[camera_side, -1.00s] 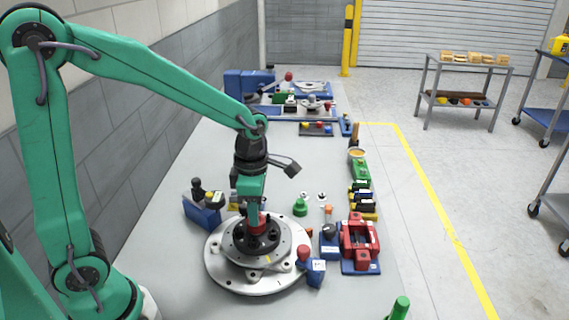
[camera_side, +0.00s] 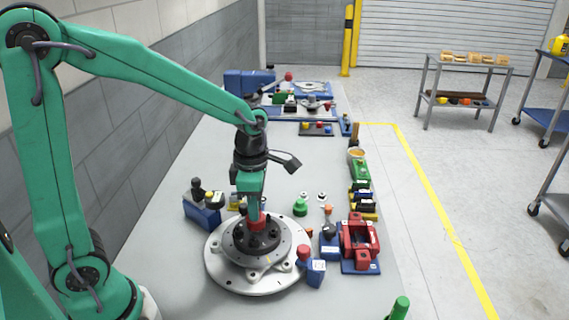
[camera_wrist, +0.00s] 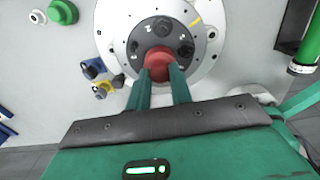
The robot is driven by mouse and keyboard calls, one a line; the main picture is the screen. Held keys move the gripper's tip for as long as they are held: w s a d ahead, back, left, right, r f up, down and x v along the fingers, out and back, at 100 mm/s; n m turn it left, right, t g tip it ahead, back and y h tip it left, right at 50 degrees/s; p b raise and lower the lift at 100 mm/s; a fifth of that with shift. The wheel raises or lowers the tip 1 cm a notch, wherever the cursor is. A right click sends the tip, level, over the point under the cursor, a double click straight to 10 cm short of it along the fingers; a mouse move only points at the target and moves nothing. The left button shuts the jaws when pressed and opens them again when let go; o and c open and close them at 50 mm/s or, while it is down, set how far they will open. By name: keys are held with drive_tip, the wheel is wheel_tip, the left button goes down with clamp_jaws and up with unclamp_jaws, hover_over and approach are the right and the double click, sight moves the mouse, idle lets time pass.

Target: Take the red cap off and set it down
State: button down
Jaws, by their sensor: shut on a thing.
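The red cap (camera_side: 257,223) is at the dark hub (camera_side: 246,243) in the middle of a round light-grey flange (camera_side: 225,274). My gripper (camera_side: 254,213) comes down from above and is shut on the red cap. In the wrist view the red cap (camera_wrist: 158,60) sits between the two green fingers of my gripper (camera_wrist: 160,74), in front of the dark hub (camera_wrist: 158,36). I cannot tell whether the cap touches the hub or is just clear of it.
A blue block with a red knob (camera_side: 305,253) stands at the flange's right edge. A red fixture (camera_side: 352,235) on a blue base is further right. A green knob (camera_side: 300,207) stands behind the flange. A blue block (camera_side: 203,215) is at left. Bare table shows at front right.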

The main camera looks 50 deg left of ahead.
drive_tip(key=shift+r, duration=0.3)
drive_tip(key=shift+r, duration=0.25)
drive_tip(key=shift+r, duration=0.15)
drive_tip(key=shift+r, duration=1.4)
drive_tip(key=shift+w, duration=0.1)
drive_tip(key=w+d+f, duration=0.1)
drive_tip(key=w+f, duration=0.2)
drive_tip(key=w, duration=0.7)
drive_tip(key=shift+d+f, duration=0.35)
drive_tip(key=shift+f, duration=0.05)
drive_tip(key=shift+a, duration=0.1)
hover_over(279, 212)
drive_tip(key=shift+f, duration=5.5)
